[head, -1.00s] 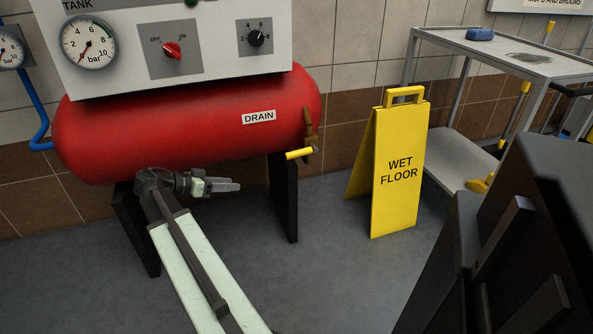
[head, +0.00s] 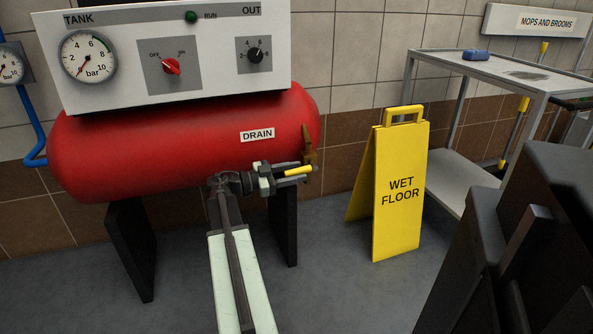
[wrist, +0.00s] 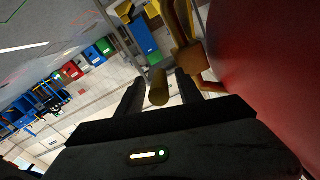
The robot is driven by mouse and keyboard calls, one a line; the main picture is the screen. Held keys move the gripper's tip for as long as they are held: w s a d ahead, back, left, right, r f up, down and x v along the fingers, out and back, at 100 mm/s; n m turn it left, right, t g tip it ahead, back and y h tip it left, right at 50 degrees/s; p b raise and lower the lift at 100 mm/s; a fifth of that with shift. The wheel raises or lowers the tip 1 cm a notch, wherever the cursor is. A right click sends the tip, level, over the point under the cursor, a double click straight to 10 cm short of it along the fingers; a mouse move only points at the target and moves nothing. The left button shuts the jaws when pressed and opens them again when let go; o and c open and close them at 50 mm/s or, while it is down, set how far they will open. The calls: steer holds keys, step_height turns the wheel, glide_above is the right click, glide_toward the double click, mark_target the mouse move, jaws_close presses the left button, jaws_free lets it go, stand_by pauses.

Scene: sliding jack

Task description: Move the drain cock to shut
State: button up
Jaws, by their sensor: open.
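The drain cock is a brass fitting (head: 308,151) at the right end of the red tank (head: 180,145), below the DRAIN label (head: 257,135). Its yellow lever (head: 298,170) sticks out sideways to the left. My gripper (head: 296,174) is open around the lever, with a finger on each side. In the wrist view the lever's blunt end (wrist: 157,88) sits between the open fingers of my gripper (wrist: 159,90), with gaps showing beside it. The brass body (wrist: 190,58) is just beyond, close to the tank (wrist: 265,70).
A yellow wet floor sign (head: 400,190) stands on the floor to the right. A grey trolley (head: 455,125) with a blue item (head: 482,55) is behind it. The control panel (head: 170,50) with gauge and knobs is above the tank. Black legs (head: 284,225) support the tank.

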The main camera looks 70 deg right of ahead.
jaws_close()
stand_by(1.4)
